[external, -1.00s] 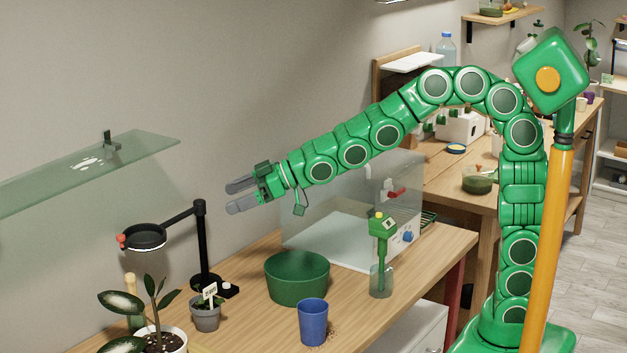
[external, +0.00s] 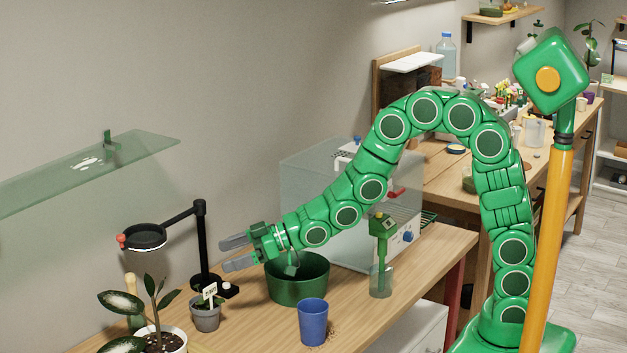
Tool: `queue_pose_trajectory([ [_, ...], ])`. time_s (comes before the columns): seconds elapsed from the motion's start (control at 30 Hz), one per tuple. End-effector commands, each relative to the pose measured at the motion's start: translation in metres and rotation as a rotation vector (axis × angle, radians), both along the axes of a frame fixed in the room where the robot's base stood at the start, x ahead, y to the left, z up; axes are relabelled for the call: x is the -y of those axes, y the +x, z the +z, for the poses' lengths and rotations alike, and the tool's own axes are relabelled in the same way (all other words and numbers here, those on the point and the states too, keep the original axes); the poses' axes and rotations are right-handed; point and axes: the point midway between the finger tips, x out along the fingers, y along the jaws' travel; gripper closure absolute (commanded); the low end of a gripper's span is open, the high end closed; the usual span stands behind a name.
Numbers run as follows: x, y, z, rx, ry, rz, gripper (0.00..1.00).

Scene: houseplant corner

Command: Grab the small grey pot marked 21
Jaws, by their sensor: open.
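A small grey pot (external: 206,320) stands on the wooden table, left of the green bowl. It holds a small plant and a white label (external: 210,290); I cannot read a 21 on it from here. My gripper (external: 230,254) is open and empty, with its two grey fingers pointing left.
The green bowl (external: 298,283) and a blue cup (external: 313,322) stand right of the pot. A black stand with a round magnifier-like head (external: 145,237) rises behind it. A white pot with a leafy plant (external: 172,344) is at front left. A glass shelf (external: 85,172) hangs above.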

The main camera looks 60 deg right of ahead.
Motion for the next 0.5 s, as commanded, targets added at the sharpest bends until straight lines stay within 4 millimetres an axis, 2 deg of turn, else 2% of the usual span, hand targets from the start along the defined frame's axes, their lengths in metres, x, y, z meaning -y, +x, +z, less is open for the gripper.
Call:
queue_pose_trajectory([
  [0.03, 0.000, 0.000, -0.019, -0.006, -0.002, -0.001, 0.00],
  [0.2, 0.001, -0.001, -0.068, -0.007, -0.003, 0.000, 0.00],
  [0.33, 0.001, -0.001, -0.096, -0.006, -0.003, -0.001, 0.00],
  [0.5, 0.000, 0.000, -0.114, -0.002, 0.001, -0.001, 0.00],
])
